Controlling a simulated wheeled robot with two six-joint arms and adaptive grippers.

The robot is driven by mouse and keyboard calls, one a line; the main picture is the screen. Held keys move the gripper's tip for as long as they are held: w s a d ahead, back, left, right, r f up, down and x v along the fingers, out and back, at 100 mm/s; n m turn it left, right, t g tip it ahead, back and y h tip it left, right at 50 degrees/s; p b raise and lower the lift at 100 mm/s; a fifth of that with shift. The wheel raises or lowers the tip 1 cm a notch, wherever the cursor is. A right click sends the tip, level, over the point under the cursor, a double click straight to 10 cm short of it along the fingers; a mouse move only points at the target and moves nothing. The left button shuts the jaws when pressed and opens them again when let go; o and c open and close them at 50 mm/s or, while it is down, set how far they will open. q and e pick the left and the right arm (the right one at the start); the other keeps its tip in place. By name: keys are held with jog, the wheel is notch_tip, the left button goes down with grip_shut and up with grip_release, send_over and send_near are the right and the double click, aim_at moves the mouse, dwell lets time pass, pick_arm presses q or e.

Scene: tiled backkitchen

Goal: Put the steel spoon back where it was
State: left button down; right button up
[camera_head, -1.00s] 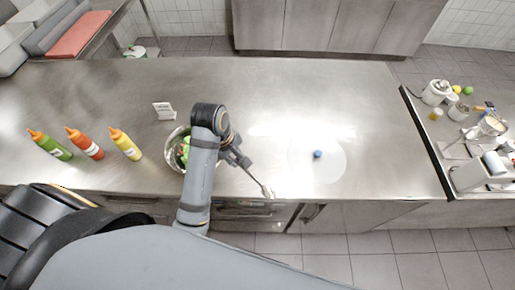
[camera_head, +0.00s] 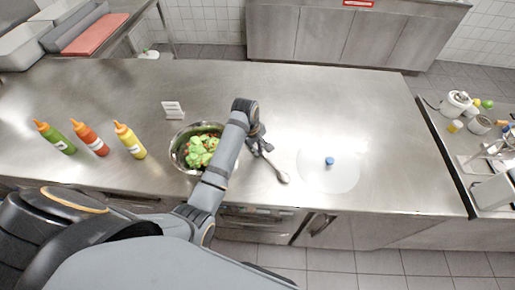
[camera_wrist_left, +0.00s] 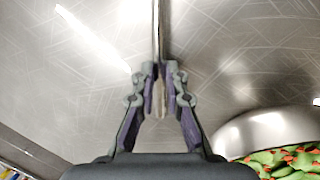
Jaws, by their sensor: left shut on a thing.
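The steel spoon (camera_head: 283,177) is in my left gripper (camera_head: 258,143), to the right of the salad bowl in the head view. Its bowl end points toward the front right, above or at the counter; I cannot tell whether it touches. In the left wrist view the spoon's thin handle (camera_wrist_left: 157,35) runs up from between the fingertips of my left gripper (camera_wrist_left: 160,72), which is shut on it. My right gripper is not in view.
A steel bowl (camera_head: 174,155) of salad (camera_head: 200,150) stands left of the gripper. A white disc (camera_head: 345,180) with a blue-topped item (camera_head: 329,161) lies to the right. The back counter is clear.

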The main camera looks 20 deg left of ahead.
pick_arm(q)
jog(key=shift+f, duration=0.3)
jog(key=shift+s, duration=0.1)
jog(key=c, duration=1.4)
grip_release()
jog(key=shift+f, duration=0.1)
jog(key=r, duration=0.4)
jog(key=s+a+r, duration=0.1)
jog(key=r, duration=0.3)
jog(key=r+p, duration=0.1)
jog(key=r, duration=0.3)
jog(key=shift+s+a, duration=0.2)
jog(key=shift+s, duration=0.2)
